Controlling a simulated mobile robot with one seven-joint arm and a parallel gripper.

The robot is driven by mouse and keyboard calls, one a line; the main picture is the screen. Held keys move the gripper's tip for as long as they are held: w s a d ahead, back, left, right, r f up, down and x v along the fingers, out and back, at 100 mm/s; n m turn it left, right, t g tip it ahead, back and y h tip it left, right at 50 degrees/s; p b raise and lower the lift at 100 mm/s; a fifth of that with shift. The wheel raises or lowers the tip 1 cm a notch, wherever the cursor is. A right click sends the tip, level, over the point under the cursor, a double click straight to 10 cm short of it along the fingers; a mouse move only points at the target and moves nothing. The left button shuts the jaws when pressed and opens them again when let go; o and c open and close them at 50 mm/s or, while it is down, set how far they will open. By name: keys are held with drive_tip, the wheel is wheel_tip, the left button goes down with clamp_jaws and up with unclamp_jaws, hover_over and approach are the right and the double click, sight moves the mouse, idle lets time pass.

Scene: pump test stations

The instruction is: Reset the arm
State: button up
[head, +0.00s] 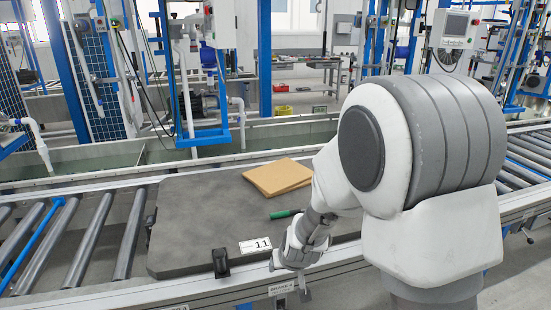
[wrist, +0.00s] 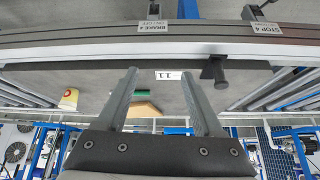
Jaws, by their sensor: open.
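My arm reaches in from the right in the head view, and my gripper (head: 290,280) hangs at the front edge of a dark grey board (head: 190,215). In the wrist view my gripper (wrist: 160,74) has its two fingers wide apart with nothing between them. The board carries a white label reading 11 (head: 255,245), a green marker (head: 284,214) and flat brown cardboard pieces (head: 278,177). The label also shows in the wrist view (wrist: 169,75), beyond the fingertips. My arm hides the right part of the board.
A black post (head: 221,263) stands at the board's front edge, left of my gripper. Conveyor rollers (head: 75,240) flank the board. Water troughs (head: 100,165) and blue-framed pump stations stand behind. BRAKE 4 (wrist: 153,27) and STOP 4 (wrist: 265,28) labels sit on the front rail.

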drive_tip(key=s+d+r+m+h, duration=0.1)
drive_tip(key=s+d+r, duration=0.5)
drive_tip(key=s+r, duration=0.5)
drive_tip(key=s+d+r+m, duration=0.1)
drive_tip(key=s+d+r, duration=0.4)
drive_tip(key=s+r, duration=0.65)
wheel_tip(320, 180, up, 11)
drive_tip(key=s+p, duration=0.1)
drive_tip(key=p, duration=1.2)
drive_tip(key=shift+s+d+r+g, duration=0.2)
drive_tip(key=shift+s+d+g, duration=0.05)
drive_tip(key=shift+s+g, duration=0.1)
